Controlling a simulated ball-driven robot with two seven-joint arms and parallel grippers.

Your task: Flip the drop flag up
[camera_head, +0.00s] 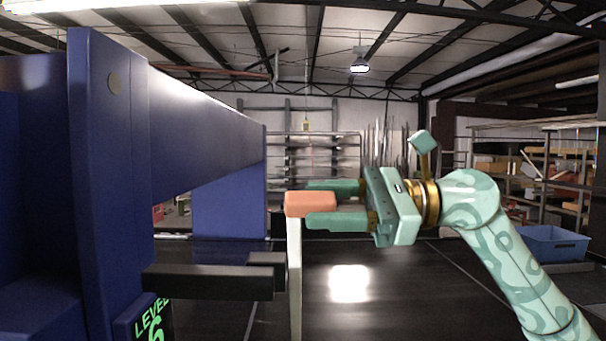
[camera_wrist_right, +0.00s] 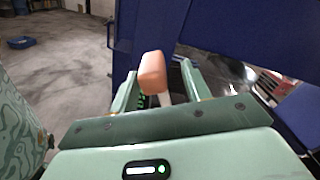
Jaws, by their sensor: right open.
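The drop flag shows as an orange block (camera_head: 311,204) on top of a pale upright strip (camera_head: 294,285), beside the end of a black bar (camera_head: 210,282) on the blue machine. My right gripper (camera_head: 308,202) comes in from the right, open. Its two green fingers lie one above and one below the orange block in the head view. In the right wrist view the orange block (camera_wrist_right: 153,72) stands between the open fingers (camera_wrist_right: 158,70), with a visible gap to the right finger. Contact on the left side is unclear. My left gripper is not in view.
The blue machine (camera_head: 110,180) fills the left side, with a green-lettered level display (camera_head: 152,318) low on it. A dark, shiny belt surface (camera_head: 390,290) spreads below my right arm. A blue bin (camera_head: 550,243) and shelves stand at the far right.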

